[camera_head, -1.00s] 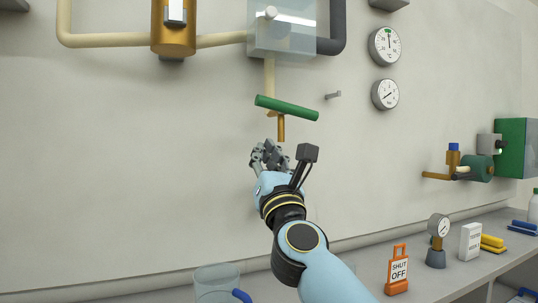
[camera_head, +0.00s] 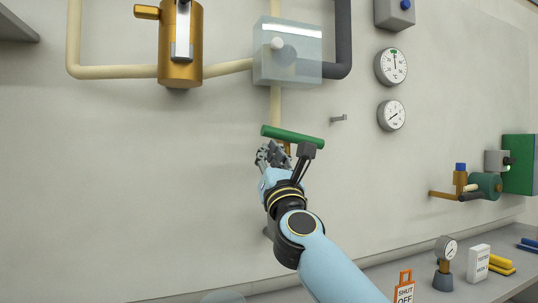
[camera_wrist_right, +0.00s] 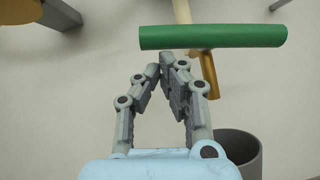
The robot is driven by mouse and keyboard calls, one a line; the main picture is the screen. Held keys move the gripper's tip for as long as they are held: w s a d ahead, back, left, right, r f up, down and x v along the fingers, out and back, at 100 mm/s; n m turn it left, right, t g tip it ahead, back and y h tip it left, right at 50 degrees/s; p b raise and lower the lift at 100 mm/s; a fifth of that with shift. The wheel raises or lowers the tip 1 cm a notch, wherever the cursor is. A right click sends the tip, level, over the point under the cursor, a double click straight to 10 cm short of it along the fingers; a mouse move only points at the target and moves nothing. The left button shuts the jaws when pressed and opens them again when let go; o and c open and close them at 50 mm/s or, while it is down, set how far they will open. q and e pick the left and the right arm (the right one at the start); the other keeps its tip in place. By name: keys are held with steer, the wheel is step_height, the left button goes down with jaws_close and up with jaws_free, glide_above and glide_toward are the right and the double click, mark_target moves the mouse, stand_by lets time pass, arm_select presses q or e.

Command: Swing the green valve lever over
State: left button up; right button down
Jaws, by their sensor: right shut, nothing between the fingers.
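The green valve lever (camera_head: 292,135) is a bar lying nearly level, tilted slightly down to the right, on a pipe below the clear box on the wall. It also shows in the right wrist view (camera_wrist_right: 215,35), across the top. My right gripper (camera_head: 270,147) is shut and empty, just below the lever's left part in the head view. In the right wrist view its fingertips (camera_wrist_right: 166,58) meet close to the lever's lower edge; I cannot tell if they touch it. A brass stem (camera_wrist_right: 208,72) hangs below the lever. My left gripper is not in view.
A clear box (camera_head: 288,65) and a brass cylinder (camera_head: 180,50) with pipes are above. Two gauges (camera_head: 391,67) and a small peg (camera_head: 339,118) are on the wall to the right.

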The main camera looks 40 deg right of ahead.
mark_target(265, 129)
steer(key=shift+w+a+r+m+g+h+p, duration=0.15)
steer(key=shift+r+m+g+h, duration=0.1)
steer(key=shift+m+h, duration=0.3)
steer(key=shift+s+a+r+m+g+h+p, duration=0.15)
steer(key=shift+r+m+g+h, duration=0.15)
steer(key=shift+m, duration=0.35)
step_height(265, 129, up, 4)
steer(key=m+g+h, duration=0.1)
steer(key=m, duration=0.2)
steer(key=m+g+h+p, duration=0.1)
steer(key=m+g, duration=0.1)
steer(key=m, duration=0.1)
steer(key=m+g+h, duration=0.2)
steer(key=m, duration=0.1)
steer(key=shift+w+a+m+p, duration=0.1)
steer(key=shift+a+m+p, duration=0.05)
steer(key=shift+m+p, duration=0.2)
steer(key=shift+s+d+r+m+g+y+b, duration=0.2)
steer(key=shift+d+r+m+g, duration=0.4)
steer(key=shift+m, duration=0.6)
steer(key=shift+d+r+m+g+y+b, duration=0.1)
steer(key=shift+d+r+m+g+b, duration=0.25)
steer(key=shift+r+m+g, duration=0.65)
steer(key=shift+s+d+r+m+g+y+b, duration=0.2)
steer(key=shift+d+r+m+g, duration=0.3)
steer(key=shift+m, duration=0.85)
steer(key=shift+w, duration=0.1)
steer(key=shift+f, duration=0.1)
steer(key=shift+a, duration=0.1)
